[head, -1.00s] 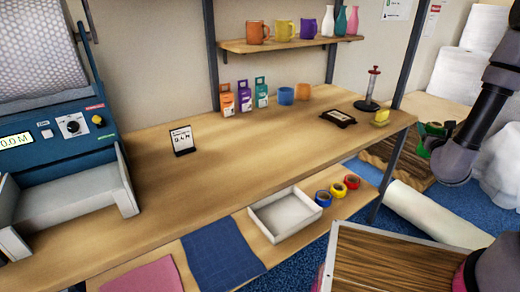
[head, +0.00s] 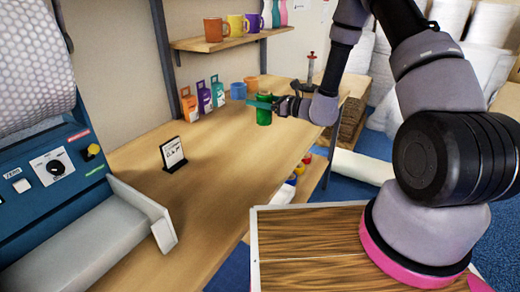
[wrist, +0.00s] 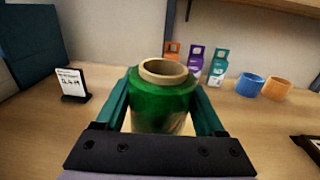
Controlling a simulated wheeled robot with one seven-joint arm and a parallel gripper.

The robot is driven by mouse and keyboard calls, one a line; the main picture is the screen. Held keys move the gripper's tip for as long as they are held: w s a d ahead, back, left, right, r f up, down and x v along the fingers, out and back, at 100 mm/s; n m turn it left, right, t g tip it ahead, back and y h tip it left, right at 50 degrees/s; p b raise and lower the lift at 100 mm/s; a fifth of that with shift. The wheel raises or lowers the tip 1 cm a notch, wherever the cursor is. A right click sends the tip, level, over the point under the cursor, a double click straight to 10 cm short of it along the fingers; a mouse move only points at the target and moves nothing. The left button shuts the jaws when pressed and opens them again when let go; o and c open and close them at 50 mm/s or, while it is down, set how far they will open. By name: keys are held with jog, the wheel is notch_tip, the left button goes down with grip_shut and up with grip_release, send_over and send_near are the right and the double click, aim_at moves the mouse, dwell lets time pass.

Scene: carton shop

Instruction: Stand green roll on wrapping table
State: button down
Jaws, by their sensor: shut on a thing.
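The green roll (head: 264,115) is upright over the wrapping table (head: 225,185), towards its far right part. In the wrist view the green roll (wrist: 160,105) has a tan cardboard core with an open top. My gripper (head: 262,105) is shut on it, with one teal finger on each side in the wrist view (wrist: 163,90). The roll's lower part is hidden behind the gripper in the wrist view. I cannot tell whether its base touches the tabletop.
Several small boxes (head: 204,97), a blue cup-like item (wrist: 249,86) and an orange one (wrist: 277,89) stand behind the roll. A sign (head: 173,154) stands to the left. A shelf with mugs (head: 225,38) hangs above. The tabletop between sign and roll is clear.

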jog(key=shift+n+g+y, duration=0.3)
jog(key=shift+n+g, duration=0.2)
jog(key=shift+g, duration=0.2)
jog(key=shift+s+a+f, duration=0.2)
jog(key=shift+a+f, duration=0.05)
jog(key=shift+f, duration=1.4)
jog(key=shift+s+a+f, duration=0.15)
jog(key=shift+a+f, duration=0.05)
jog(key=shift+f, duration=1.5)
jog(key=shift+s+a+f, duration=0.2)
jog(key=shift+a+f, duration=0.05)
jog(key=shift+f, duration=1.4)
jog(key=shift+f, duration=0.1)
grip_release()
jog(key=shift+f, duration=0.1)
